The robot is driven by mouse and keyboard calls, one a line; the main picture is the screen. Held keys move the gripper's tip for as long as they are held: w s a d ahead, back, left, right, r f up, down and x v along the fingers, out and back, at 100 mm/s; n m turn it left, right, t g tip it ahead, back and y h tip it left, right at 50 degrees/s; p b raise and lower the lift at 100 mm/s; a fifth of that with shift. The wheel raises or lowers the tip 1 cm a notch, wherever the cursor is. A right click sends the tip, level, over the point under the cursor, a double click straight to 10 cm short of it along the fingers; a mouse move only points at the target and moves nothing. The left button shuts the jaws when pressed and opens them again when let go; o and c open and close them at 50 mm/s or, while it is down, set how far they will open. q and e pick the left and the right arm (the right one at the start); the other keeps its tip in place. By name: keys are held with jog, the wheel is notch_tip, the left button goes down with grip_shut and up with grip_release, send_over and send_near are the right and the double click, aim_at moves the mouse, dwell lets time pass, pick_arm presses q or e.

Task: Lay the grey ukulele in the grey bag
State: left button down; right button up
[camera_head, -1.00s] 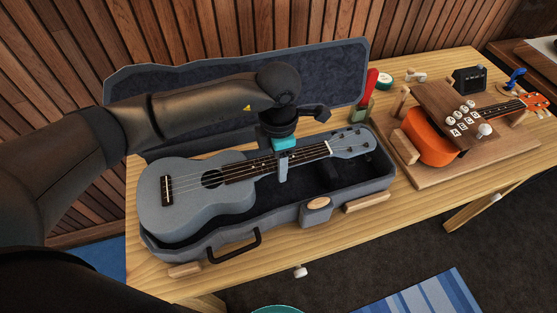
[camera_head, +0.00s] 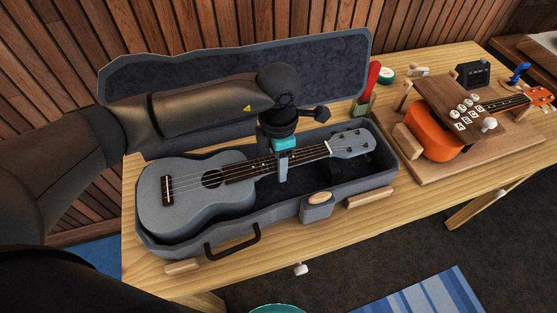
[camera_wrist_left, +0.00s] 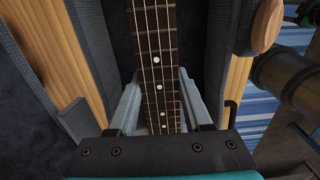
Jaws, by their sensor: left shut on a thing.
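The grey ukulele (camera_head: 212,196) lies face up over the open grey bag (camera_head: 283,213), a hard-looking case with a dark lining. Its body is at the case's left end and its head (camera_head: 350,143) points to the right end. The body appears to be inside the walls or very close to them; I cannot tell whether it rests on the floor. My left gripper (camera_head: 283,165) is shut on the neck from above. In the left wrist view the fretboard (camera_wrist_left: 157,75) runs between the two fingers (camera_wrist_left: 160,108). My right gripper is not in view.
The raised lid (camera_head: 330,75) stands behind the case. To the right, an orange ukulele (camera_head: 430,138) sits on a wooden board (camera_head: 430,172). A red-handled tool (camera_head: 371,80) and a small black amplifier (camera_head: 473,74) stand at the back. Wooden blocks (camera_head: 370,197) touch the case's front.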

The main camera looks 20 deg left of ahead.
aim_at(278, 185)
pick_arm(q)
jog(key=shift+f+b, duration=1.25)
jog(key=shift+f, duration=0.3)
jog(key=shift+c, duration=1.2)
grip_release()
jog(key=shift+r, duration=0.1)
jog(key=shift+r+p, duration=0.8)
jog(key=shift+r, duration=0.15)
jog(key=shift+r, duration=0.1)
